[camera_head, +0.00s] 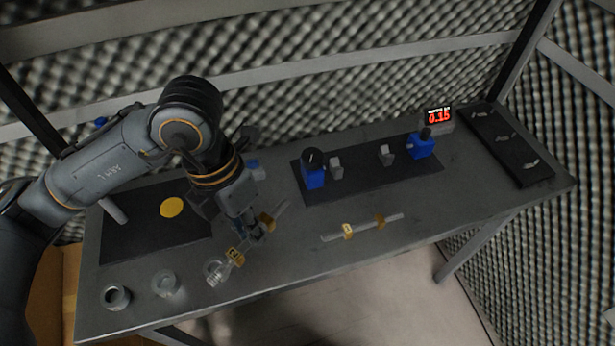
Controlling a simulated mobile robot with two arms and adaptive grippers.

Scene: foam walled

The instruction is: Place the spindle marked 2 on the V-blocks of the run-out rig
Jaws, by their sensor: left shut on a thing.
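My left gripper (252,232) is shut on the spindle marked 2 (226,268), a grey stepped shaft with two yellow bands; the front band carries the 2. The spindle runs diagonally over the front left of the table, and the gripper hides part of its middle. I cannot tell how far it is above the table. The run-out rig is a dark plate (410,183) at the middle back. It bears two small grey V-blocks (336,168) (386,156), both empty, between two blue blocks (314,178) (421,148). My right gripper is not in view.
Another spindle (382,221) with yellow bands lies in front of the rig. Grey rings (116,297) stand at the front left. A dark mat (150,235) with a yellow disc (171,207) lies at left. A red display (438,116) reads 0.15. A dark tray (512,165) is at right.

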